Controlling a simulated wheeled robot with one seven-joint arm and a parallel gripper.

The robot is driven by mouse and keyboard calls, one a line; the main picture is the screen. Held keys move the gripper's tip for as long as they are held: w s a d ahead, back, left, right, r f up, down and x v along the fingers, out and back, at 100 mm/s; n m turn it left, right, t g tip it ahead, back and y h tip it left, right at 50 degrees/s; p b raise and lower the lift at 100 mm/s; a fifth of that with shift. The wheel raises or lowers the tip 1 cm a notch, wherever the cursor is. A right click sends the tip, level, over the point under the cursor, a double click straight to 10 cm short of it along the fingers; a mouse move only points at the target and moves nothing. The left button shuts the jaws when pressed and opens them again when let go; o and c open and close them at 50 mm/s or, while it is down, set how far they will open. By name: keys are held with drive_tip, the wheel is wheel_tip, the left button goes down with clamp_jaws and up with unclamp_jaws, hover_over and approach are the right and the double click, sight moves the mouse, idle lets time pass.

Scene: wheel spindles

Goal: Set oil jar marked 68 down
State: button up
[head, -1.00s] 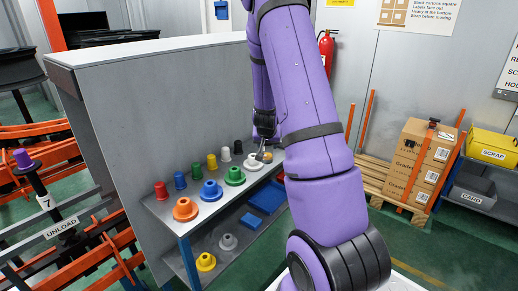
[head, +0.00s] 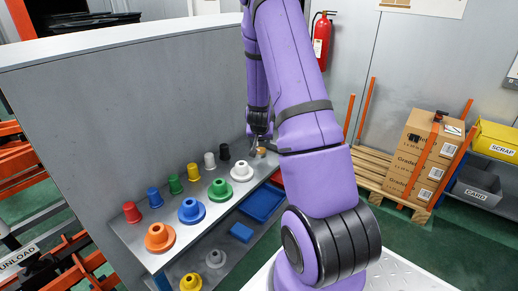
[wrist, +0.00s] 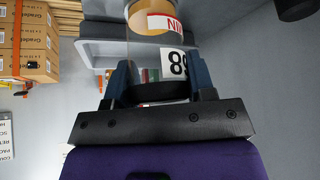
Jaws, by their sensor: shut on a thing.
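The oil jar (wrist: 152,50) is a clear jar with amber contents and a white label, showing upside down in the wrist view. The digit 8 and part of another digit are readable beside red lettering. My gripper (wrist: 158,78) is shut on the jar, with one blue-grey finger on each side. In the head view my gripper (head: 259,138) is at the far end of the grey shelf (head: 136,240), with a small amber part of the jar (head: 261,151) beside it. The jar's base is too small and hidden to tell whether it touches the shelf.
Several coloured cones and flanged cones stand on the shelf, the white flanged one (head: 241,171) nearest my gripper. A tall grey panel (head: 100,120) backs the shelf. Blue trays (head: 262,204) sit on the lower level. Boxes (head: 424,155) on a pallet stand at right.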

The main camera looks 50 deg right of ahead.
sight(260, 147)
drive_tip(key=shift+f, duration=2.1)
drive_tip(key=shift+f, duration=0.1)
drive_tip(key=o, duration=0.9)
drive_tip(key=shift+o, duration=0.2)
